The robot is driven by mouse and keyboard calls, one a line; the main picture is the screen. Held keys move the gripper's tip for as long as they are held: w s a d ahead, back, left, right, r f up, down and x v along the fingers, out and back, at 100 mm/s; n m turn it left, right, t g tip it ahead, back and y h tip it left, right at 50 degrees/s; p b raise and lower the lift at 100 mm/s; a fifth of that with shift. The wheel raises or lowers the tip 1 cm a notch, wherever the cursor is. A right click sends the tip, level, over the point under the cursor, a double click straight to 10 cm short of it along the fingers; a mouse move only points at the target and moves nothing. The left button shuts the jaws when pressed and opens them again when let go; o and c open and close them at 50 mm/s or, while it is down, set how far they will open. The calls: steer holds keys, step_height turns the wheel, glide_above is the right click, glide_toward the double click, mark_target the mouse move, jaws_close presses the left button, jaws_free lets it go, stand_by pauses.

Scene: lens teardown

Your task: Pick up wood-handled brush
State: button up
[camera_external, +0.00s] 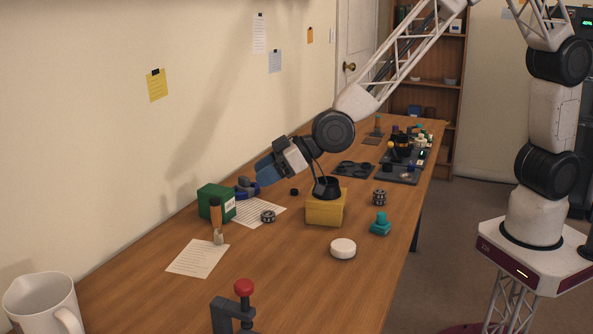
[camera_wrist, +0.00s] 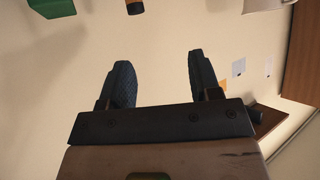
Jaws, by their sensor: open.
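The wood-handled brush (camera_external: 215,212) stands upright, handle up and pale bristles down, in front of the green box (camera_external: 208,199), near the top of a white paper sheet. My gripper (camera_external: 243,187) is open and empty, reaching down and left beside the green box, up and right of the brush in the external view. In the wrist view my two dark fingers (camera_wrist: 160,65) are spread with only wall between them. A brown and black end, likely the brush handle (camera_wrist: 134,6), shows at the top edge, beyond the fingertips. The rest of it is cut off.
The green box's corner (camera_wrist: 55,5) shows at the wrist view's top left. A yellow box (camera_external: 325,212) with a dark ring on top stands to the right. A white mug (camera_external: 38,303) and red-knobbed clamp (camera_external: 243,289) are nearer the camera. The wall runs along the table's left.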

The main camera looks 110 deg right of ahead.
mark_target(220, 231)
steer(key=w+d+f+m+t+h, duration=0.1)
steer(key=w+d+f+h, duration=0.1)
steer(key=w+d+f, duration=0.2)
step_height(220, 231, down, 3)
steer(key=shift+w+r, duration=0.1)
steer(key=shift+w, duration=0.9)
steer(key=shift+d, duration=0.1)
steer(key=shift+x, duration=1.25)
steer(key=shift+x, duration=2.65)
steer(key=shift+s+d, duration=0.1)
